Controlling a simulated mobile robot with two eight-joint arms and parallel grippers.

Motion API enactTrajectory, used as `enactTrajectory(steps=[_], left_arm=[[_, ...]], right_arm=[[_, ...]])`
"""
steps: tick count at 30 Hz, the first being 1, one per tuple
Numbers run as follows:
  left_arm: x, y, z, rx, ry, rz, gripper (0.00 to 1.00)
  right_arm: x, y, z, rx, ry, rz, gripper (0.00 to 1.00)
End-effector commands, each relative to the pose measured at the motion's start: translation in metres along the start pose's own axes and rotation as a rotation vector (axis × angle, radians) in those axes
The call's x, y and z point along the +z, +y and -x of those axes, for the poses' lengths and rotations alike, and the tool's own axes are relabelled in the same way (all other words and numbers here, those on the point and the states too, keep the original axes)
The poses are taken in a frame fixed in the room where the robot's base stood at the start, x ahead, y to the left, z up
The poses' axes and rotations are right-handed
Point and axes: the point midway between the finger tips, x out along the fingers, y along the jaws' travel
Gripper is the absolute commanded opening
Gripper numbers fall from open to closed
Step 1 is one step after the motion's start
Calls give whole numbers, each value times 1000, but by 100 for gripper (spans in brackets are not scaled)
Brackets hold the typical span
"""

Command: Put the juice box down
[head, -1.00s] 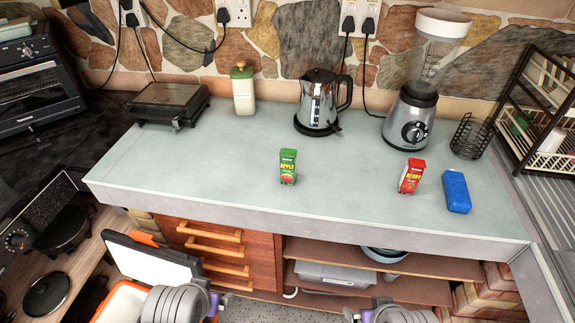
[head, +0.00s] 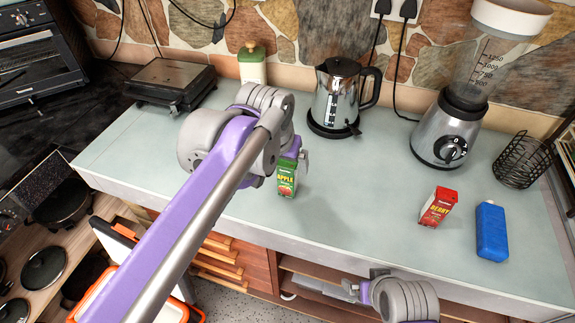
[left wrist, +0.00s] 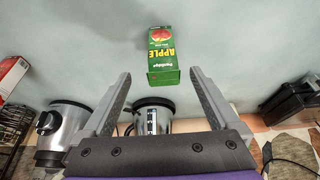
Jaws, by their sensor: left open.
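The green apple juice box (head: 286,184) stands upright on the pale counter (head: 350,210), its upper part partly covered by my left gripper (head: 300,160) in the head view. In the left wrist view the box (left wrist: 162,52) appears upside down, just beyond my left fingertips (left wrist: 160,78) and roughly in line with the gap. The fingers are spread, with nothing between them. A red berry juice box (head: 437,207) stands on the counter to the right. My right gripper (head: 345,290) is low in front of the counter's edge; its jaws are unclear.
A blue container (head: 491,232) stands right of the berry box. Behind are a kettle (head: 338,95), a blender (head: 450,130), a wire basket (head: 520,160), a bottle (head: 252,65) and a grill (head: 172,82). The counter's middle is clear.

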Motion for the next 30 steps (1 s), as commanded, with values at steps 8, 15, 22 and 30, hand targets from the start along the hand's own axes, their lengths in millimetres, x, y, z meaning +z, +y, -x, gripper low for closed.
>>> enactTrajectory(steps=[8,15,22,30], left_arm=[[-1,-1,-43,-1,1,2,95],[-4,-3,-63,-1,1,2,95],[-8,-5,-96,0,1,1,95],[-8,-5,-102,-1,1,1,95]], right_arm=[[2,0,-4,0,-2,0,100],[3,0,-5,0,-2,0,100],[4,0,-7,0,-3,0,100],[5,0,-7,0,-3,0,100]])
